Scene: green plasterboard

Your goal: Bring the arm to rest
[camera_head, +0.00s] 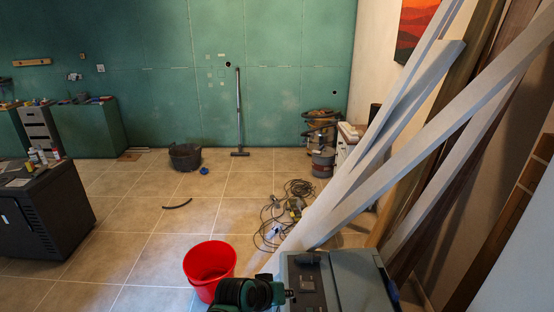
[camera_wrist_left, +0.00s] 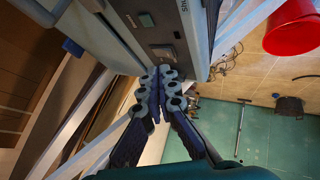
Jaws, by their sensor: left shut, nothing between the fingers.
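My left gripper (camera_head: 280,293) shows at the bottom middle of the head view, beside a grey machine (camera_head: 362,284). In the left wrist view the fingers of this gripper (camera_wrist_left: 160,86) meet at their tips, with nothing held between them. The grey machine also shows in the left wrist view (camera_wrist_left: 200,25), beyond the fingertips, with a dark control panel on its face. I cannot tell whether the fingertips touch it. My right gripper is in neither view.
A red bucket (camera_head: 209,266) stands close to my left gripper. Long boards (camera_head: 400,160) lean on the right. Cables (camera_head: 290,208) lie on the tiles. A dark cabinet (camera_head: 40,215) stands left. The middle floor (camera_head: 150,215) is mostly clear. Green plasterboard (camera_head: 150,80) covers the back wall.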

